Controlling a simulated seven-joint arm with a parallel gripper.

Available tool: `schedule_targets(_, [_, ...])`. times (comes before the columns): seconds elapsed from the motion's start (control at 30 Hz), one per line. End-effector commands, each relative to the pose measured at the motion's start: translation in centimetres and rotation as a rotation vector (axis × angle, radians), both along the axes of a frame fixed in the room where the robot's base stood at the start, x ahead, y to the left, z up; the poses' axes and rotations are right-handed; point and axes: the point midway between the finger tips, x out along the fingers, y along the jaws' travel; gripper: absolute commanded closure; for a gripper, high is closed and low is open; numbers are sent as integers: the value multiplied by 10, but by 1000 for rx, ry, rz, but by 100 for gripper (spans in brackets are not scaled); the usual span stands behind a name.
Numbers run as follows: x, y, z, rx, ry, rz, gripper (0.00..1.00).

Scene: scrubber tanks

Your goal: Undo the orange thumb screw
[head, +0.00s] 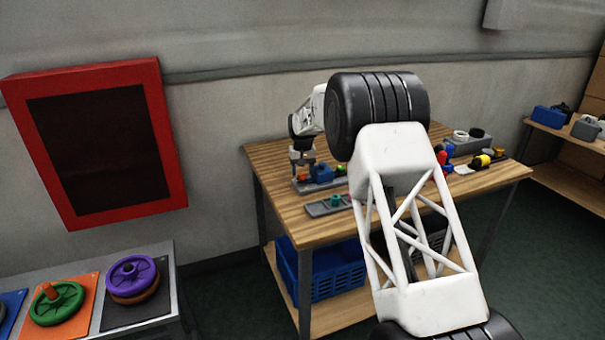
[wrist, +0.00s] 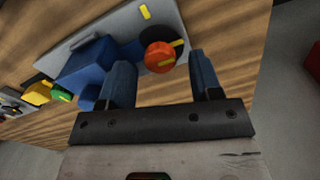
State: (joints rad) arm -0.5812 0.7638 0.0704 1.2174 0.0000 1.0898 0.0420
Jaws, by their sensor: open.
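The orange thumb screw (wrist: 158,56) is a round knob with a yellow mark. It sits beside a blue block (wrist: 88,70) on a light grey plate (wrist: 112,24). My gripper (wrist: 160,72) is open, with one dark blue finger on each side of the screw's line in the wrist view. I cannot tell whether either finger touches it. In the head view my gripper (head: 303,163) points down over the left end of the plate, close above the small orange screw (head: 302,178). The blue block (head: 321,173) stands just right of it.
The wooden table (head: 275,165) also bears a grey tray (head: 325,208) in front and several coloured items at the right, including a yellow and black one (head: 482,161). A blue crate (head: 335,270) is below. A stand with coloured handwheels (head: 58,303) is at lower left.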

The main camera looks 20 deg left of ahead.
Motion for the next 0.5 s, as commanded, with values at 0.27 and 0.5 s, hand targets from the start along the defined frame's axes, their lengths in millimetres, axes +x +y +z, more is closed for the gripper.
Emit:
schedule_targets(0.27, [0,0,36,2,-3,0,42])
schedule_targets(0.5, [0,0,59,1,-1,0,42])
